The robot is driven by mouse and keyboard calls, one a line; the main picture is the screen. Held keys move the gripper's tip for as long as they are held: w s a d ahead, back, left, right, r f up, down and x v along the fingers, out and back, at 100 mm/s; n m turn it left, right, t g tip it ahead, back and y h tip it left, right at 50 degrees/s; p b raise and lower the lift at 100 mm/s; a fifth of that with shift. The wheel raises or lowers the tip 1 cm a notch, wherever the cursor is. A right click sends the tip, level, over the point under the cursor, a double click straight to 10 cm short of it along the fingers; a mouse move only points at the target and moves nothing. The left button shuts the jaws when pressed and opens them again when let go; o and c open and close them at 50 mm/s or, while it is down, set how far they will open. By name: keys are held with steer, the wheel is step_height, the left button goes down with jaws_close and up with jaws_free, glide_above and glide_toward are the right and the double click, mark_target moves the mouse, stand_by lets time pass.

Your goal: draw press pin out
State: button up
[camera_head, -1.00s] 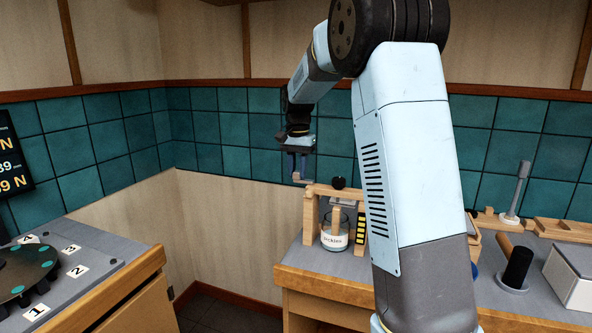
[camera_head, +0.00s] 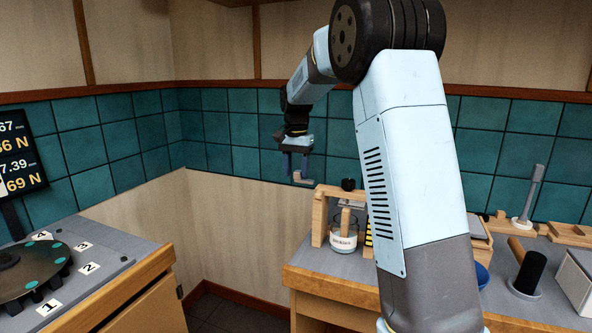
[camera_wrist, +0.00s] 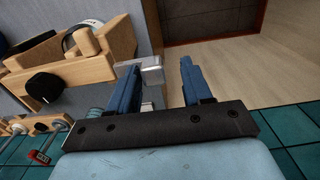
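The wooden press (camera_head: 317,217) stands at the left end of the right bench, with a black knob (camera_head: 348,184) on top and a labelled glass jar (camera_head: 343,241) inside. My gripper (camera_head: 296,177) is open, its two blue fingers apart, just left of the press top. In the wrist view my gripper (camera_wrist: 160,72) shows beside the press (camera_wrist: 110,50) and its black knob (camera_wrist: 44,87). A small pale grey piece (camera_wrist: 152,68) lies by the left finger, toward the press. I cannot tell whether it is the pin or whether the finger touches it.
A dark round dial (camera_head: 30,268) with number cards sits on the left bench. A gap with open floor (camera_head: 215,306) separates the benches. A black cylinder (camera_head: 528,272) and a white box (camera_head: 577,280) stand on the right bench. Tiled walls are behind.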

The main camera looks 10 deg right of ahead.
mark_target(297, 171)
steer(key=shift+d+r, duration=0.1)
step_height(297, 171, up, 13)
steer(key=shift+r, duration=0.2)
stand_by(0.5)
steer(key=shift+s, duration=0.1)
steer(key=s+d+n+t, duration=0.2)
steer(key=s+n+t, duration=0.15)
steer(key=s, duration=1.85)
steer(key=s+f+n, duration=0.1)
steer(key=s+f, duration=0.2)
steer(key=s, duration=0.2)
steer(key=s+f+n+t, duration=0.1)
steer(key=s+f, duration=0.2)
steer(key=s, duration=0.3)
steer(key=s+f+n+t, duration=0.1)
steer(key=s+f, duration=0.3)
steer(key=s, duration=0.2)
steer(key=shift+s+n, duration=0.25)
steer(key=shift+n, duration=0.1)
